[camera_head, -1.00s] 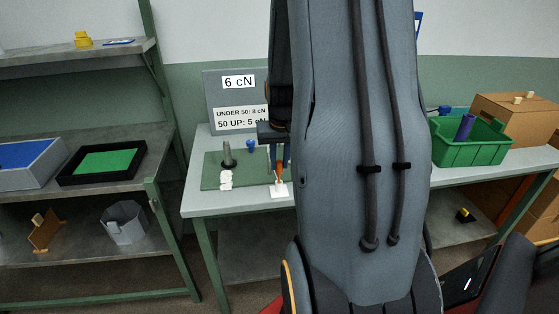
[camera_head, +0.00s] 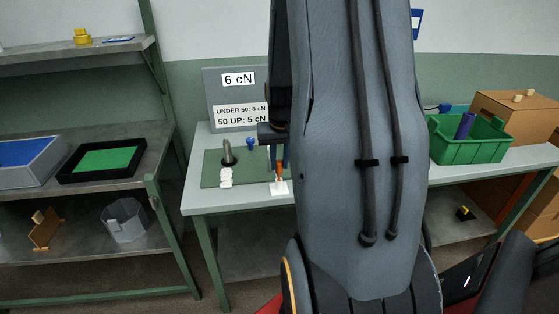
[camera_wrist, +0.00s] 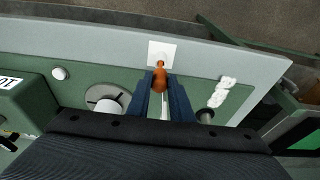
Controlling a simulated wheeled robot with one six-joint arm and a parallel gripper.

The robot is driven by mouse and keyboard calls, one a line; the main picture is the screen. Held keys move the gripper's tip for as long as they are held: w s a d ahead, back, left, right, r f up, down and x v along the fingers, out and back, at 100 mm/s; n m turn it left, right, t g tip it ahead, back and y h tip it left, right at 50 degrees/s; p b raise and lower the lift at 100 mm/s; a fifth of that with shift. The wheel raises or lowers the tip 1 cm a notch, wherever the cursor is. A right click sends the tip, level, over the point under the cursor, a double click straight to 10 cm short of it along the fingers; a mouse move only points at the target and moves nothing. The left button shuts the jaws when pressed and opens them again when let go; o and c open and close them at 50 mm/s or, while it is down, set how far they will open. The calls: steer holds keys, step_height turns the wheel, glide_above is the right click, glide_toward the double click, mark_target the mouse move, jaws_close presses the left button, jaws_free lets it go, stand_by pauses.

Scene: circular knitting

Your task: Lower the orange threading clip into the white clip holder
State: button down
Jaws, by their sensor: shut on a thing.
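The orange threading clip (camera_wrist: 159,80) is held upright between the two dark fingers of my gripper (camera_wrist: 163,92) in the wrist view. In the head view the clip (camera_head: 280,168) hangs below my gripper (camera_head: 279,150), partly beside my arm. The white clip holder (camera_head: 279,188) is a small flat square near the table's front edge, right below the clip's tip. In the wrist view the holder (camera_wrist: 162,50) shows just past the clip's end. I cannot tell whether the tip touches it or is slightly above.
A green mat (camera_head: 209,172) carries a grey post (camera_head: 228,154), white pieces (camera_head: 226,177) and a blue item (camera_head: 250,144). A sign board (camera_head: 237,93) stands behind. A green crate (camera_head: 470,140) stands at the right. My arm hides the table's middle.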

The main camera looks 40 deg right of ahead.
steer(key=shift+s+x, duration=0.15)
steer(key=shift+x, duration=0.55)
steer(key=shift+s+x, duration=0.1)
steer(key=shift+x, duration=0.55)
stand_by(2.0)
steer(key=c, duration=1.5)
jaws_free()
steer(key=shift+a, duration=0.15)
steer(key=b+v, duration=0.2)
steer(key=v, duration=0.5)
steer(key=shift+s+a+r, duration=0.1)
steer(key=shift+s+r, duration=0.05)
steer(key=shift+r, duration=0.2)
